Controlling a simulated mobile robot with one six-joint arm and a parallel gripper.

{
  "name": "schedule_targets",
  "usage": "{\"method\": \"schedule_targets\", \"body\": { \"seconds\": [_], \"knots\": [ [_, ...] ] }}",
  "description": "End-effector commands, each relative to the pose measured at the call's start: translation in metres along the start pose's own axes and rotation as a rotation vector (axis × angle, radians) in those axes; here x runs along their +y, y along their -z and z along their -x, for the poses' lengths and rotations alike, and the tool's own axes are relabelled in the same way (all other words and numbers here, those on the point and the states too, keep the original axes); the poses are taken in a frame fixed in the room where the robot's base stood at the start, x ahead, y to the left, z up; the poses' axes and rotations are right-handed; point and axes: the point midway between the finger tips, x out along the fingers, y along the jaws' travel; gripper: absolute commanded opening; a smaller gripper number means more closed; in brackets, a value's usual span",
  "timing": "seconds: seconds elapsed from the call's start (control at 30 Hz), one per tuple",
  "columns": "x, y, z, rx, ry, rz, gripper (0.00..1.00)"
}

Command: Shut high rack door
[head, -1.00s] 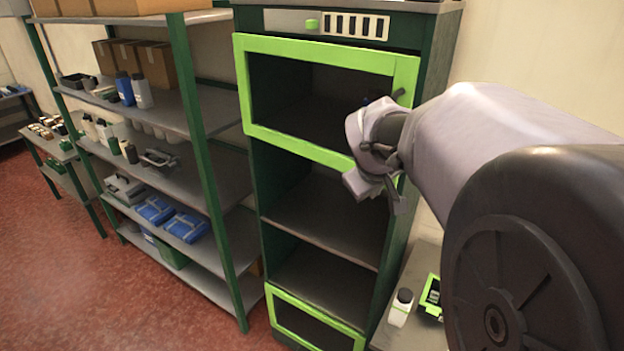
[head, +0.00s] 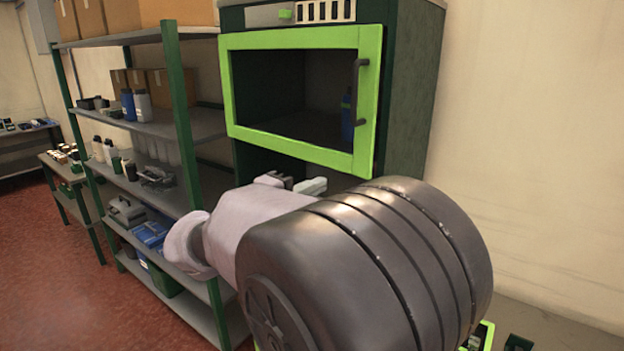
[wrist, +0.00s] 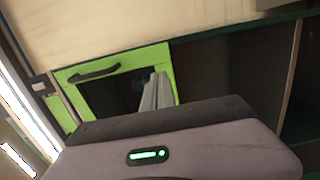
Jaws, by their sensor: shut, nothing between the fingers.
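The high rack door (head: 368,100) is a bright green frame around a dark pane at the top of the dark green rack, with a dark handle (head: 360,92) on its right side. It lies close to the rack front; I cannot tell whether it is fully shut. A blue bottle (head: 347,112) shows behind the pane. The door also shows tilted in the wrist view (wrist: 160,62), with its handle (wrist: 94,71). My gripper (head: 300,184) is below the door's lower edge, shut and empty. Its pale fingers (wrist: 157,92) overlap the door in the wrist view; contact is unclear.
Open shelving (head: 172,125) with boxes, bottles and blue packs stands left of the rack. My arm hides the rack's lower part. A plain wall (head: 530,130) is on the right. A low surface (head: 560,330) with green-edged items lies at lower right.

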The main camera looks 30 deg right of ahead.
Motion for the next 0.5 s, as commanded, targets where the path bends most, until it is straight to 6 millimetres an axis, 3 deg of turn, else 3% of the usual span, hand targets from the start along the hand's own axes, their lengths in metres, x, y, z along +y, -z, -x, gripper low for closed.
{"method": "schedule_targets", "body": {
  "seconds": [0.3,0.5],
  "knots": [
    [0.0,-0.002,-0.071,-0.005,0.002,0.002,0.0],
    [0.0,-0.002,-0.105,-0.004,0.003,0.002,0.0]
  ]
}}
